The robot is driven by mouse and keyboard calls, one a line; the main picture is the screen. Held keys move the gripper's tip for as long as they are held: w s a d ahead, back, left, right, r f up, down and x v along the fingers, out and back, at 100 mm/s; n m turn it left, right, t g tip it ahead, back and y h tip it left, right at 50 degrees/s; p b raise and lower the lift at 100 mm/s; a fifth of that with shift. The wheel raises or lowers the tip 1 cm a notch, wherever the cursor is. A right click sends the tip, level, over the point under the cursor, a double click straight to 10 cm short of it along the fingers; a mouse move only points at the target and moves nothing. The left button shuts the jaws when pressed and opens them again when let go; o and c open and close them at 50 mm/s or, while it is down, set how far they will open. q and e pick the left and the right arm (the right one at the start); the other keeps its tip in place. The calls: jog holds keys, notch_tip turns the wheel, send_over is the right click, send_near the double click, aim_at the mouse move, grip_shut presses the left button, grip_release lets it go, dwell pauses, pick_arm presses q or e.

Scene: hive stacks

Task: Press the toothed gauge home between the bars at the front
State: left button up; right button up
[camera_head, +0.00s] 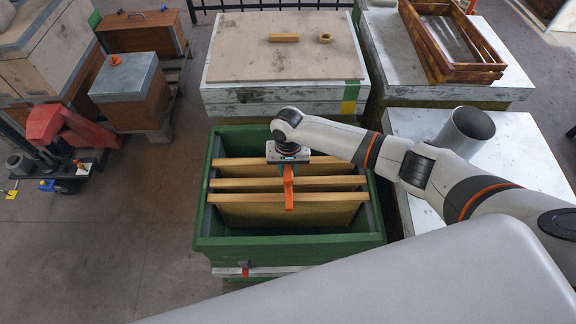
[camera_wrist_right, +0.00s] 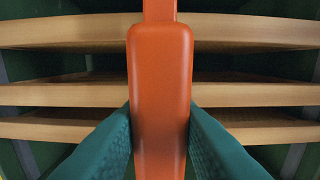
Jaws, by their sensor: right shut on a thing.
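The orange toothed gauge (camera_head: 289,190) is in my right gripper (camera_head: 287,166), over the wooden frame bars (camera_head: 240,183) in the green hive box (camera_head: 204,215). In the right wrist view the orange gauge (camera_wrist_right: 160,80) runs upright through the middle, crossing above the bars (camera_wrist_right: 60,95). The teal fingers are shut on it from both sides. Its teeth are hidden beneath it, so I cannot tell whether they sit between the bars. Three bars lie across the box, with dark gaps between them. My left gripper is not in view.
A hive with a board top (camera_head: 285,60) stands behind the box, bearing a small wooden block (camera_head: 284,38) and a ring (camera_head: 325,38). A metal cylinder (camera_head: 465,132) stands on the white lid at right, near my right arm. The front of the green box is free of frames.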

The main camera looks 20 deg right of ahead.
jog(key=shift+s+f+b, duration=0.1)
jog(key=shift+f+b, duration=0.5)
jog(key=shift+f, duration=0.65)
jog(key=shift+r, duration=0.15)
jog(key=shift+r+p, duration=4.3)
jog(key=shift+p, duration=0.5)
